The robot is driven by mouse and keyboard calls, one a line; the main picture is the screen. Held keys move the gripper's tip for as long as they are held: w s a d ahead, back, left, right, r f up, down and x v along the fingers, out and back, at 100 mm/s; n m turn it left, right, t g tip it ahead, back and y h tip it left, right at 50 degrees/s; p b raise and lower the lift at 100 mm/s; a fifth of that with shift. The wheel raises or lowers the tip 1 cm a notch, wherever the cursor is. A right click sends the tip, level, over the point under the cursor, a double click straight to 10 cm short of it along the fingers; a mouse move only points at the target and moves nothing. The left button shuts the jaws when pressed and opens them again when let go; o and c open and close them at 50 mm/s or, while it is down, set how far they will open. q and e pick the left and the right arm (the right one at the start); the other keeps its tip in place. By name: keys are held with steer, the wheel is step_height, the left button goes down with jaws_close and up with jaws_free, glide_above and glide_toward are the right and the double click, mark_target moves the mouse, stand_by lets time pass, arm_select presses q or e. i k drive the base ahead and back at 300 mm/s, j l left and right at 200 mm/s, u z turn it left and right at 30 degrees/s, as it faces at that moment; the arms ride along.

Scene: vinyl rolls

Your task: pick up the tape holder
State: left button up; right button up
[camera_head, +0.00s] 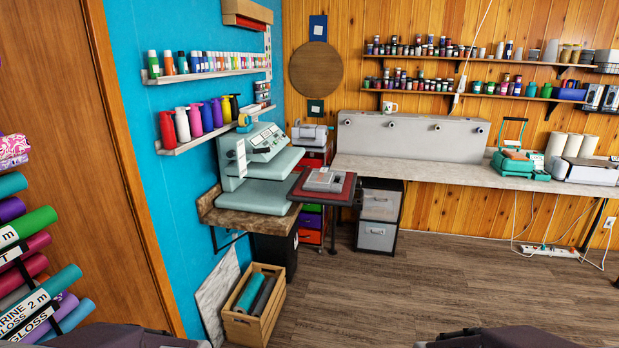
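A small dark thing with a yellow-orange ring (244,121), which looks like the tape holder, sits at the right end of the lower shelf (190,145) on the blue wall. It is small in the picture, so I cannot be sure of it. It stands just above and behind the pale green heat press (262,160). Neither of my grippers shows. Only dark parts, likely of my arms, show at the bottom edge, far from the shelf.
Colored bottles (194,119) line the lower shelf left of the ring. A side table with a red-topped pad (325,185) stands beside the press. A wooden crate (253,310) with rolls is on the floor below. Vinyl rolls (35,260) stick out at left. The middle floor is clear.

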mark_target(245, 121)
steer(key=i+u, duration=0.2)
steer(key=i, duration=0.25)
steer(key=i+l+u, duration=0.2)
steer(key=i, duration=0.25)
steer(key=i+u, duration=0.2)
steer(key=i, duration=0.25)
steer(key=i+l+u, duration=0.15)
steer(key=i+l, duration=0.15)
steer(key=i, duration=0.15)
steer(key=i+l+u, duration=0.2)
steer(key=i, duration=0.2)
